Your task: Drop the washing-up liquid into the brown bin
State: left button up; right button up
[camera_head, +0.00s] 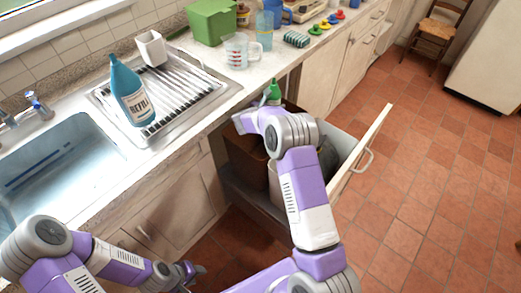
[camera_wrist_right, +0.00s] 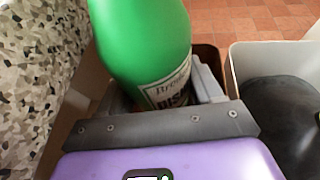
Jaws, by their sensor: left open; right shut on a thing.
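The green washing-up liquid bottle (camera_wrist_right: 145,45) has a pale label and fills the upper middle of the right wrist view. My right gripper (camera_wrist_right: 165,98) is shut around its lower part. In the head view only the bottle's green top (camera_head: 273,92) shows behind my right wrist. The brown bin (camera_head: 248,158) stands in the pulled-out drawer, partly hidden by my right arm. Its brown rim (camera_wrist_right: 209,58) shows behind the bottle in the wrist view. The bottle is held above or beside this bin; its base is hidden. My left gripper (camera_head: 190,271) is open and empty, low at the front.
A white bin (camera_wrist_right: 238,75) with a dark liner stands beside the brown one. The drawer front (camera_head: 362,150) sticks out over the tiled floor. The speckled worktop edge (camera_wrist_right: 40,70) is close left of the bottle.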

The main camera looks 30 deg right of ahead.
notch_tip(320, 180, down, 6)
jog(key=b, duration=0.2)
jog(key=shift+w, duration=0.2)
jog(key=o, duration=1.1)
jog(key=p+v, duration=0.1)
jog(key=v, duration=0.6)
jog(key=shift+a, duration=0.3)
